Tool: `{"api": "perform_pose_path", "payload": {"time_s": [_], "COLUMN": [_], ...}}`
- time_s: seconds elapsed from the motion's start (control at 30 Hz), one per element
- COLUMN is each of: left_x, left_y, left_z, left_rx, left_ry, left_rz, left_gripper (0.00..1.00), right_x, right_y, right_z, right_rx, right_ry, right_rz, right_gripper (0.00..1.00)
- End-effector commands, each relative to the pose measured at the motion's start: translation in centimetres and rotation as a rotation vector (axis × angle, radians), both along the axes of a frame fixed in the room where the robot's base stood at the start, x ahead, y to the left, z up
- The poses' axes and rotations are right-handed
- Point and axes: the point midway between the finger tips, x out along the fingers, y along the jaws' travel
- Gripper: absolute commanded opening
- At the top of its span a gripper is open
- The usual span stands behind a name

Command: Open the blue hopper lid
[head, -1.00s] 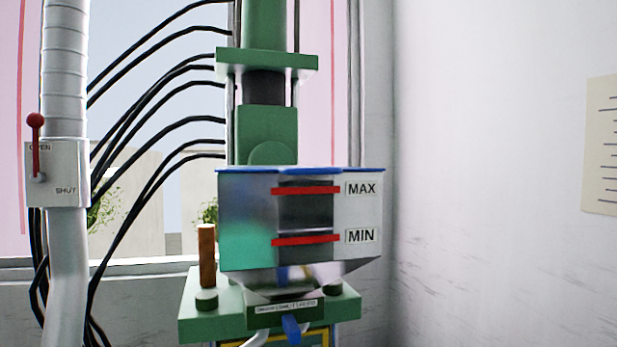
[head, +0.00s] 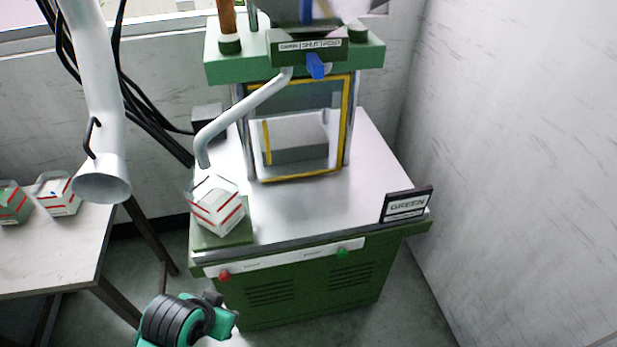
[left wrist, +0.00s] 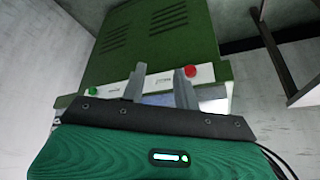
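The blue hopper lid is out of frame now. Only the bottom of the hopper (head: 347,9) shows at the top edge of the head view. A blue lever (head: 316,66) sits below it on the green block. Part of my left arm with a black and teal joint shows low in the head view, in front of the green machine. In the left wrist view my left gripper (left wrist: 160,84) has its two grey fingers apart with nothing between them, facing the machine's front panel (left wrist: 150,80). It is well below the hopper. My right gripper is not in view.
A carton with red stripes (head: 218,207) stands under the bent white spout on the machine table (head: 310,210). A wide pipe (head: 100,130) hangs at left above a side table (head: 60,255) with more cartons. A wall closes the right side.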

Motion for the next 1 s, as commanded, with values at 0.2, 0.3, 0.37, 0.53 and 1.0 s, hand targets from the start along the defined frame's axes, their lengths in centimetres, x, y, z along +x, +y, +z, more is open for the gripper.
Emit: {"api": "perform_pose_path", "payload": {"time_s": [0.2, 0.3, 0.37, 0.53, 1.0], "left_x": [5.9, 8.5, 10.0, 13.3, 17.2], "left_y": [-2.2, -3.3, -3.9, -5.8, -9.9], "left_z": [6.9, 10.2, 12.3, 18.3, 35.6], "left_rx": [-0.004, 0.004, 0.013, 0.047, 0.246], "left_ry": [-0.183, -0.271, -0.324, -0.470, -0.846], "left_rz": [-0.132, -0.201, -0.241, -0.358, -0.654], "left_gripper": [0.31, 0.31, 0.31, 0.31, 0.31], "right_x": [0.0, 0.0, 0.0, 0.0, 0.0], "right_y": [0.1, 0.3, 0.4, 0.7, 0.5], "right_z": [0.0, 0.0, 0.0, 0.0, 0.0], "right_rx": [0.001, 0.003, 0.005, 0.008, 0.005], "right_ry": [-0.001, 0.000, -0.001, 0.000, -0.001], "right_rz": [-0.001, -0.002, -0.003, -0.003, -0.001], "right_gripper": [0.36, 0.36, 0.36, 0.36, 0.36]}}
